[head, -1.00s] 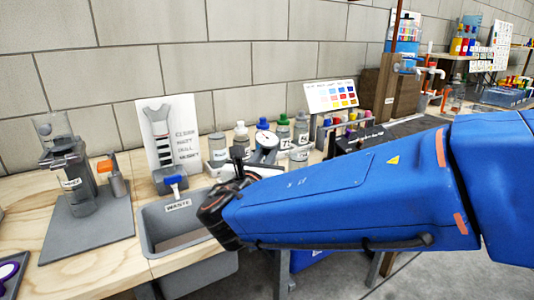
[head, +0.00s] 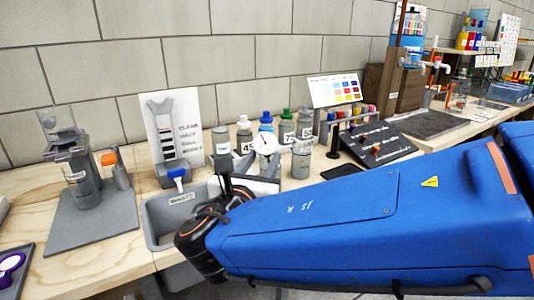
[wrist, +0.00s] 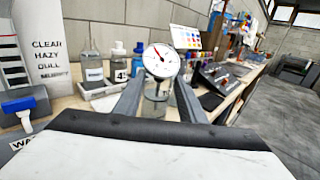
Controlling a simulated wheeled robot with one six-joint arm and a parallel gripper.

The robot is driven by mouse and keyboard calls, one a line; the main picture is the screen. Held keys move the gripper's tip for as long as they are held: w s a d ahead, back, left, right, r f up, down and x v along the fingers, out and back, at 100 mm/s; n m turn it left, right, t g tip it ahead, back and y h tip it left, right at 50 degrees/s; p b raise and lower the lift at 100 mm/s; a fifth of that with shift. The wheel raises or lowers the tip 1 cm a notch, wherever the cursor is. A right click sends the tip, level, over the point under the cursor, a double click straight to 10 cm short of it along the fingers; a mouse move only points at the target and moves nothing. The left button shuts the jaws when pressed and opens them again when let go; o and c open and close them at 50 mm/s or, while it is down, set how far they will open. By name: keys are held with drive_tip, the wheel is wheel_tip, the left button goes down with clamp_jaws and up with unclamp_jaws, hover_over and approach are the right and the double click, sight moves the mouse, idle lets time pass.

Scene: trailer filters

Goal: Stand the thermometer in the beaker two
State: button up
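The thermometer has a round white dial (head: 264,144) with a red needle. In the wrist view the dial (wrist: 160,62) faces me between my two grey fingertips, which meet its sides. My gripper (head: 262,163) appears shut on it and holds it upright above the bench. Its stem is mostly hidden. A clear beaker (head: 301,160) stands on the bench just right of the dial in the head view. In the wrist view the beaker (wrist: 153,108) shows behind and below the dial, between the fingers. I cannot read a number on it.
Several capped bottles (head: 245,133) stand behind the dial. A grey waste bin (head: 160,240) lies left of my gripper. A black pad (head: 342,170) lies beside the beaker.

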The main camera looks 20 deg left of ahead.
drive_tip(key=s, duration=0.9)
drive_tip(key=shift+s+d, duration=0.4)
drive_tip(key=w+d+f+m+g+h, duration=0.2)
drive_tip(key=w+d+f+m+g, duration=0.15)
drive_tip(key=d, duration=0.65)
drive_tip(key=w+d+f+m+g+h, duration=0.25)
drive_tip(key=w+d+m, duration=0.2)
drive_tip(key=d, duration=0.55)
drive_tip(key=w+d+f+m+g+h, duration=0.25)
drive_tip(key=d+m, duration=0.25)
drive_tip(key=d, duration=0.5)
drive_tip(key=s+d+f+m+g+y, duration=0.2)
drive_tip(key=s+d+f+m, duration=0.2)
drive_tip(key=s+d+m, duration=0.3)
drive_tip(key=s+d+f+m+g+y, duration=0.2)
drive_tip(key=s+d+f+m, duration=0.3)
drive_tip(key=d+m, duration=0.6)
drive_tip(key=s+m+y, duration=0.1)
drive_tip(key=s+m, duration=0.1)
drive_tip(key=m, duration=0.3)
drive_tip(key=shift+s+d+m+g, duration=0.2)
drive_tip(key=shift+d+m+g, duration=0.15)
drive_tip(key=shift+m, duration=0.05)
drive_tip(key=shift+f, duration=0.1)
idle(0.9)
